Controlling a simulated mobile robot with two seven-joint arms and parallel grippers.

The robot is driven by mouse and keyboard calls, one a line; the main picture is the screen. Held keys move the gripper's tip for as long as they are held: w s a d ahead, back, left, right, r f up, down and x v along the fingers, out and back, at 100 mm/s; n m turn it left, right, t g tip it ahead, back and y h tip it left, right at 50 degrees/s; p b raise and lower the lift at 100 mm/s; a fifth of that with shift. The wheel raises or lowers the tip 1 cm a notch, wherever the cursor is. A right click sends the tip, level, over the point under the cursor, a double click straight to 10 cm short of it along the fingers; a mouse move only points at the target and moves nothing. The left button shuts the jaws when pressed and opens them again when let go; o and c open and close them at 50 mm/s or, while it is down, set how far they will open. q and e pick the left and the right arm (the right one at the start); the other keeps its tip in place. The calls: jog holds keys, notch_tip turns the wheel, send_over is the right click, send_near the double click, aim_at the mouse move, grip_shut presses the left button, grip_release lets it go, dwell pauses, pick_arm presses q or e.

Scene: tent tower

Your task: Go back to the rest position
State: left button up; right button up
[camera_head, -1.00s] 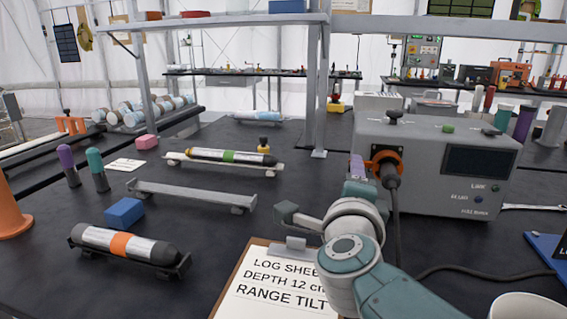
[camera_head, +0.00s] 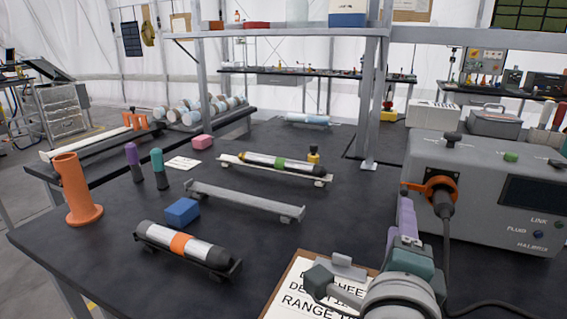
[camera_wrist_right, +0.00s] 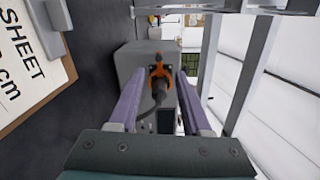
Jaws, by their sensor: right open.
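My right gripper (camera_head: 405,215) is in the lower right of the head view, with its purple fingers pointing toward the grey instrument box (camera_head: 485,190). In the right wrist view the gripper (camera_wrist_right: 161,78) has its two fingers wide apart. Between them, further off, shows the black cable plug (camera_wrist_right: 157,90) in the orange collar on the box's face. In the head view the plug (camera_head: 442,204) sits in the orange collar with its cable hanging down. The fingers appear clear of the plug. My left gripper is not in view.
The clipboard with the log sheet (camera_head: 300,290) lies below my right arm. Left of it are an orange-banded cylinder (camera_head: 180,244) on a cradle, a blue block (camera_head: 182,211), an empty rail (camera_head: 245,200) and an orange stand (camera_head: 78,190). A shelf post (camera_head: 373,100) rises behind.

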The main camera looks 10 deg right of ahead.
jog(key=s+a+r+n+g+y+p, duration=0.1)
jog(key=s+a+r+n+y+p, duration=0.1)
jog(key=a+n+y, duration=0.55)
jog(key=s+a+r+n+g+y+p, duration=0.1)
jog(key=s+a+n+y+p, duration=0.3)
jog(key=n, duration=0.6)
jog(key=s+d+n+g+h, duration=0.1)
jog(key=s+d+n+g, duration=0.2)
jog(key=s, duration=0.4)
jog(key=s+d+n+g+h+p, duration=0.1)
jog(key=s+d+n+g, duration=0.25)
jog(key=s, duration=0.35)
jog(key=s+d+n+g+h, duration=0.1)
jog(key=s+d+n+g, duration=0.25)
jog(key=s, duration=0.35)
notch_tip(320, 180, up, 38)
jog(key=p, duration=3.8)
jog(key=shift+w+a, duration=0.4)
jog(key=shift+a, duration=0.05)
jog(key=shift+m, duration=0.25)
